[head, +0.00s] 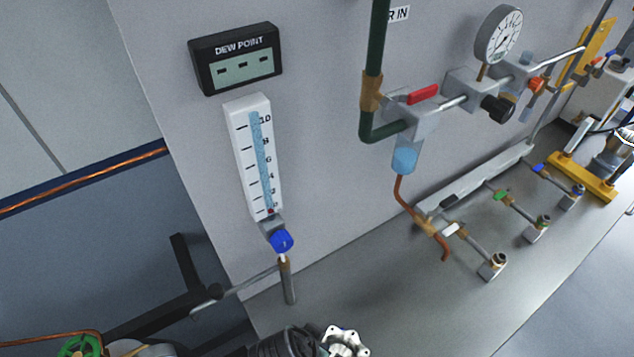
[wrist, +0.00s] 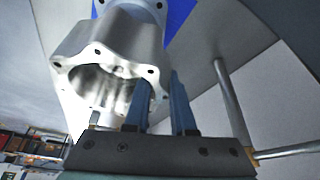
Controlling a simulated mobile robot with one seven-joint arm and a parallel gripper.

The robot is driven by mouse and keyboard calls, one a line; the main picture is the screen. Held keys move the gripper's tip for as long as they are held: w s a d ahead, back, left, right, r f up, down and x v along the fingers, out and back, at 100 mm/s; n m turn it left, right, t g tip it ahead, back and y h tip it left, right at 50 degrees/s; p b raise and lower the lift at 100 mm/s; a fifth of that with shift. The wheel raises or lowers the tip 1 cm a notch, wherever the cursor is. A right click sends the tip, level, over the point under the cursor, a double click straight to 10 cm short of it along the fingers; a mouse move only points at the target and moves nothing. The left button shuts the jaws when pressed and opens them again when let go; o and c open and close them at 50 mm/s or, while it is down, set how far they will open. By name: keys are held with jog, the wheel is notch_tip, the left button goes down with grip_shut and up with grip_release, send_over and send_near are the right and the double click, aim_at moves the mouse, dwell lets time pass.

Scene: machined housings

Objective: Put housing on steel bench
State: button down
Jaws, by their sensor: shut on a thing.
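The housing (wrist: 110,50) is a bright silver machined part with a flange, bolt holes and a hollow bore, large in the wrist view. My gripper (wrist: 161,82) has blue fingers shut on the housing's wall. One finger reaches over the bore opening; the other is to its right. In the head view a piece of the housing's flange (head: 345,341) shows at the bottom edge, and the rest is cut off. The steel bench (head: 385,290) is the grey flat top along the wall panel. I cannot tell the gap between housing and bench.
A flow tube (head: 258,155) with a blue knob and a post (head: 288,282) stand at the bench's left end. Pipes, a gauge (head: 498,34) and a manifold (head: 475,180) with several outlet fittings occupy the back and right. The bench's front middle is bare.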

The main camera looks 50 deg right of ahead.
jog(key=shift+w+f, duration=0.1)
jog(key=shift+f, duration=0.65)
jog(key=c, duration=0.8)
grip_release()
jog(key=shift+f, duration=0.2)
jog(key=shift+o, duration=0.2)
